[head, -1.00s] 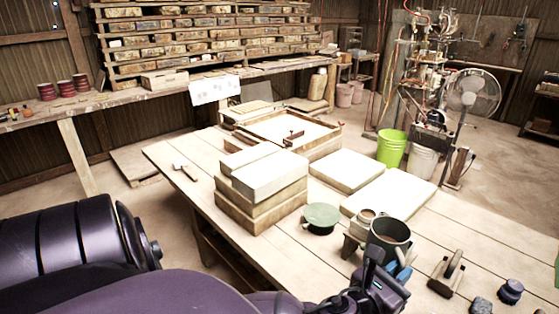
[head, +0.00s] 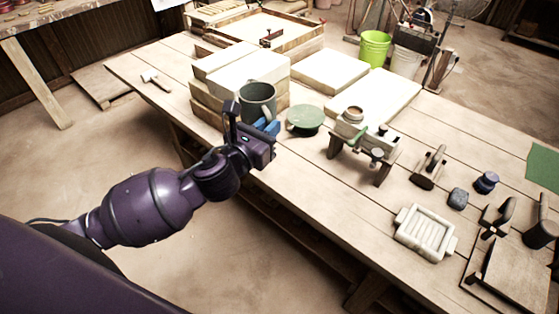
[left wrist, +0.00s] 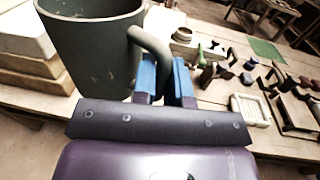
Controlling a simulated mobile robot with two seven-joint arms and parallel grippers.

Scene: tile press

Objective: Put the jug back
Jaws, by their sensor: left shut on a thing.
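The jug (head: 257,102) is a grey-green, open-topped vessel with a side handle. My left gripper (head: 266,127) is shut on it, with blue fingertips at the handle. My right gripper is not in view.
The stacked blocks (head: 238,75) stand on the wooden table (head: 300,165) close to the jug. A small wooden stand (head: 362,145) with a round pot, a brush-like tool (head: 428,168), dark blue pots and a pale ribbed tray (head: 425,232) lie to the right. A hammer (head: 155,79) lies far left.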

